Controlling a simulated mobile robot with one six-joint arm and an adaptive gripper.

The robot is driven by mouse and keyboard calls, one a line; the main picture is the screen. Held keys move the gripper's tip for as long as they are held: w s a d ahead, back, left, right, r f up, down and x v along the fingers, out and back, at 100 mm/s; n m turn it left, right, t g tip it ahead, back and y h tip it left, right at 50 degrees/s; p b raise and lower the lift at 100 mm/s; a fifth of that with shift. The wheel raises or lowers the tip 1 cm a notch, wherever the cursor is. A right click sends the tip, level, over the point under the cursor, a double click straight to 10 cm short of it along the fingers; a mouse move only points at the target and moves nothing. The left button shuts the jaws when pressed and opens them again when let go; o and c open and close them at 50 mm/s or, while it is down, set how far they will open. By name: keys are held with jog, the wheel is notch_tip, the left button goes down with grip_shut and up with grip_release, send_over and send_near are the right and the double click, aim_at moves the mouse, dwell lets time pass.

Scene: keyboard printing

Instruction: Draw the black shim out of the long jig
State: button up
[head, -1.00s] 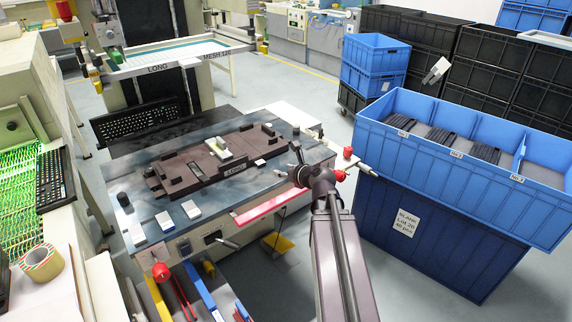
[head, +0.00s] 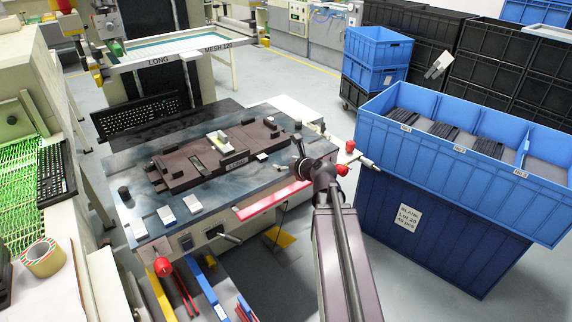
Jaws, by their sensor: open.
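The long jig (head: 232,166) is a brown plate marked LONG, lying on the blue-grey table top. Several small dark blocks stand on it, and a pale block with a green middle (head: 217,140) sits near its centre. I cannot tell which dark piece is the black shim at this size. My gripper (head: 299,153) is small and dark at the end of my arm, by the jig's right front, apart from the jig's dark pieces. It is open, and nothing shows held in it. My arm hides part of the table's right edge.
Small white boxes (head: 167,214) lie along the table's front left, near a red strip (head: 272,200). A blue divided crate (head: 480,165) with dark stacks stands at right. A keyboard (head: 137,116) and a screen frame marked LONG (head: 178,60) are behind.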

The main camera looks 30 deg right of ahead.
aim_at(264, 158)
jog(key=b+x, duration=0.5)
jog(key=x, duration=0.8)
jog(key=shift+f, duration=0.1)
grip_shut()
jog(key=shift+s, duration=0.1)
dwell(0.3)
jog(key=shift+s, duration=0.15)
jog(key=shift+s+d, duration=0.2)
jog(key=shift+s, duration=0.8)
jog(key=shift+s+d, duration=0.25)
jog(key=shift+s, duration=0.75)
jog(key=shift+s+d, duration=0.2)
jog(key=shift+s, duration=0.8)
jog(key=shift+s, duration=0.1)
